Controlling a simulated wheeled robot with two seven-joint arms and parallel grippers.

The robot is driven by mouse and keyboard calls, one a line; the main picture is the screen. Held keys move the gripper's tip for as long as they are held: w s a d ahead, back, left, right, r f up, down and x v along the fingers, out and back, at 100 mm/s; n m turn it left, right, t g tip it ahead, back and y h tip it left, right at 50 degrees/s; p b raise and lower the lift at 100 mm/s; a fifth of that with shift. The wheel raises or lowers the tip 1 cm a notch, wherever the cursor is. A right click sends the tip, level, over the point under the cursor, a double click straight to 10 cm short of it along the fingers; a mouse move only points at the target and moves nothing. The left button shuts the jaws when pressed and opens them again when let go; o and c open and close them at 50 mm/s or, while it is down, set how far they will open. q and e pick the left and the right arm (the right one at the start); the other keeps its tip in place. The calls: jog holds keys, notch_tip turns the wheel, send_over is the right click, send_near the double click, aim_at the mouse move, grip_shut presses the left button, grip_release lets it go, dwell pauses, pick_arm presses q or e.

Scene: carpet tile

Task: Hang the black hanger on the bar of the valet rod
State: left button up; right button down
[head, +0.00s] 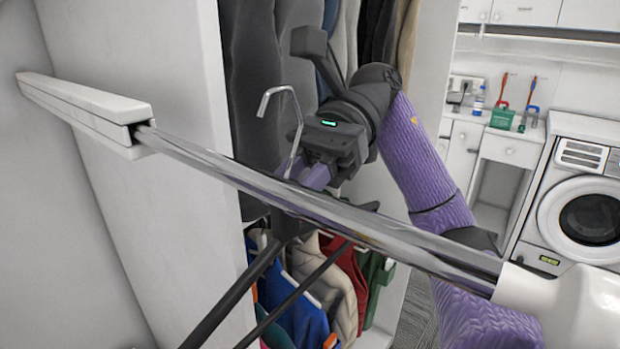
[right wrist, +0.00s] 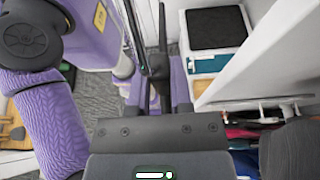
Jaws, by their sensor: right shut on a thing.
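The valet rod's chrome bar (head: 330,212) runs slantwise across the head view, from a white bracket (head: 85,108) at left to a white end piece (head: 560,300) at lower right. The black hanger (head: 235,296) hangs below the bar, its dark arms sloping down to the lower left. Its bare metal hook (head: 281,92) rises above the bar in the picture, with the tip on the left. The hook's shank passes behind the bar. My right gripper (head: 312,178) is shut on the hanger behind the bar; its fingertips are partly hidden. The right wrist view also shows the hanger (right wrist: 160,62) between the purple fingers (right wrist: 160,92). My left gripper is out of view.
Dark garments (head: 252,80) hang behind my right arm, and coloured clothes (head: 325,285) hang lower down. A white panel (head: 150,190) stands at left. A washing machine (head: 580,215) and a counter are at far right.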

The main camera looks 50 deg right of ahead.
jog(key=p, duration=0.2)
send_over(237, 285)
jog(key=shift+d+r, duration=0.1)
jog(key=shift+r, duration=0.05)
jog(key=shift+f+b, duration=0.8)
jog(key=shift+b, duration=0.25)
jog(key=shift+f+b, duration=0.45)
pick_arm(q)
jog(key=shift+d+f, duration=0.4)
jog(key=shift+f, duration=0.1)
